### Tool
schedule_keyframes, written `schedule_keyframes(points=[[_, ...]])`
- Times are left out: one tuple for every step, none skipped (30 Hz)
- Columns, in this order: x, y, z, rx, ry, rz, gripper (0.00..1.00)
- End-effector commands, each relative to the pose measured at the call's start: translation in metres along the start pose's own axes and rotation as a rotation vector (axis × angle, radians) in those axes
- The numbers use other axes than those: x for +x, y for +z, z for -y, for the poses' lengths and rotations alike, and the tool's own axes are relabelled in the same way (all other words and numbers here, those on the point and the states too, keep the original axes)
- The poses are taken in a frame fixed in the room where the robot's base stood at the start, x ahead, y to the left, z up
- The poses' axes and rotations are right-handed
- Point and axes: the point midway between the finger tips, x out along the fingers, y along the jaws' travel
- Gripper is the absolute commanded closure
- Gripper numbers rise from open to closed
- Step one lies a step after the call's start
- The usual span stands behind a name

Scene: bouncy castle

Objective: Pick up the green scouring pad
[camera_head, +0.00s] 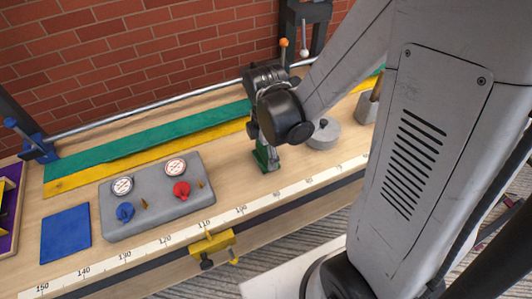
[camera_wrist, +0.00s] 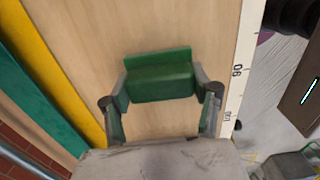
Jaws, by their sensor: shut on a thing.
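The green scouring pad (camera_wrist: 160,82) is a small green block between the two fingers of my gripper (camera_wrist: 161,88) in the wrist view. The fingers touch it on its left and right sides, so my gripper is shut on it. In the head view my gripper (camera_head: 264,150) points down at the wooden bench, and part of the green pad (camera_head: 266,161) shows at its fingertips. The arm's wrist hides the rest. I cannot tell whether the pad touches the bench or is just above it.
A grey box (camera_head: 155,205) with dials and knobs and a blue square (camera_head: 65,234) lie left of my gripper. A grey lidded pot (camera_head: 323,135) stands close on the right. Green and yellow strips (camera_head: 150,139) run behind, and a ruler (camera_head: 190,231) and yellow clamp (camera_head: 212,243) edge the front.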

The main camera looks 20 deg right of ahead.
Motion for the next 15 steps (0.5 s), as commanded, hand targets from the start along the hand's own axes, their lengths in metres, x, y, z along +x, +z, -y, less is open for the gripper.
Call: schedule_keyframes(points=[[-0.003, 0.000, 0.000, 0.000, 0.000, 0.000, 0.73], [-0.005, 0.000, 0.000, 0.000, 0.000, 0.000, 0.73], [-0.007, 0.000, 0.000, 0.000, 0.000, 0.000, 0.73], [-0.010, 0.000, 0.001, 0.000, 0.000, 0.000, 0.73], [-0.013, 0.000, 0.001, 0.000, 0.000, 0.000, 0.73], [-0.017, 0.000, 0.001, 0.000, 0.000, 0.000, 0.73], [-0.020, 0.000, 0.001, 0.000, 0.000, 0.000, 0.73], [-0.024, 0.000, 0.001, 0.000, 0.000, 0.000, 0.73], [-0.029, 0.000, 0.001, 0.000, 0.000, 0.000, 0.73], [-0.033, 0.000, 0.001, 0.000, 0.000, 0.000, 0.73], [-0.037, 0.000, 0.001, 0.000, 0.000, 0.000, 0.73], [-0.042, -0.002, 0.002, -0.001, 0.000, 0.000, 0.73], [-0.044, -0.009, 0.004, -0.005, 0.000, 0.000, 0.73], [-0.047, -0.014, 0.006, -0.005, 0.000, 0.000, 0.73], [-0.052, -0.021, 0.009, -0.007, 0.000, 0.000, 0.73]])
